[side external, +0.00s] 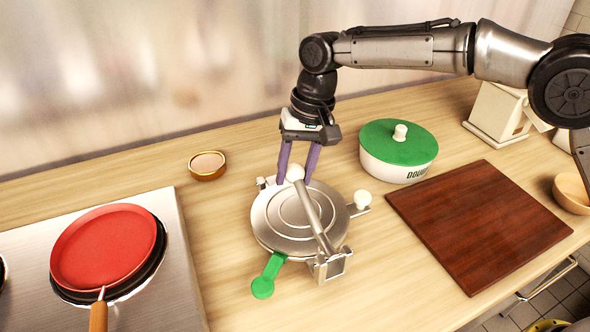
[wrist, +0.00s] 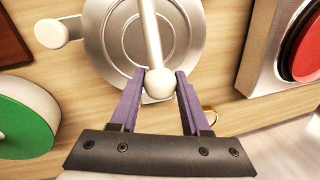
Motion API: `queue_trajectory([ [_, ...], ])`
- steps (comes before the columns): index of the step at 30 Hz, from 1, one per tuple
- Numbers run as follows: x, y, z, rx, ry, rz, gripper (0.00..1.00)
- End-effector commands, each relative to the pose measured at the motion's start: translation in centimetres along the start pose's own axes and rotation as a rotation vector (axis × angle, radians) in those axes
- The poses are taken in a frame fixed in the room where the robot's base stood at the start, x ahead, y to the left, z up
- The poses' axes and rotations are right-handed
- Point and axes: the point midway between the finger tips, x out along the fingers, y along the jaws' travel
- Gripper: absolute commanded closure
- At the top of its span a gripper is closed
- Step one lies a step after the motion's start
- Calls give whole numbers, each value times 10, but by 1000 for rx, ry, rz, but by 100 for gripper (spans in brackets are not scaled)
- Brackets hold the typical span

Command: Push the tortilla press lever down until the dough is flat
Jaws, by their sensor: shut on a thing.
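The tortilla press (side external: 272,222) stands on the counter with its round metal lid lying closed over the base. Its lever (side external: 317,213) lies low across the lid, from the bracket at the front to a white ball knob (side external: 296,173). My gripper (side external: 297,178) points down at the knob with its purple fingers on either side. In the wrist view, my gripper (wrist: 159,82) is shut on the white knob (wrist: 159,83), and the lever shaft (wrist: 151,35) runs away over the press lid (wrist: 117,45). Any dough inside the press is hidden.
A green tab (side external: 268,276) sticks out at the press's front left, and a white knob (side external: 362,199) at its right. A green-lidded dough pot (side external: 397,170) and wooden board (side external: 478,220) are to the right. A red pan (side external: 105,248) sits left; a small round dish (side external: 207,174) is behind.

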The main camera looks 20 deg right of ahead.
Motion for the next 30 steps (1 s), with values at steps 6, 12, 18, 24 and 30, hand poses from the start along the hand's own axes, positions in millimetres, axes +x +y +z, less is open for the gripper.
queue_trajectory([
  [6, -1, 0, 0, 0, 1, 0, 100],
  [12, -1, 0, 0, 1, 1, 0, 100],
  [18, -1, 0, 0, 1, 2, 0, 100],
  [24, -8, -1, 2, 1, 1, 0, 100],
  [30, -8, -1, 2, 1, 0, 0, 48],
])
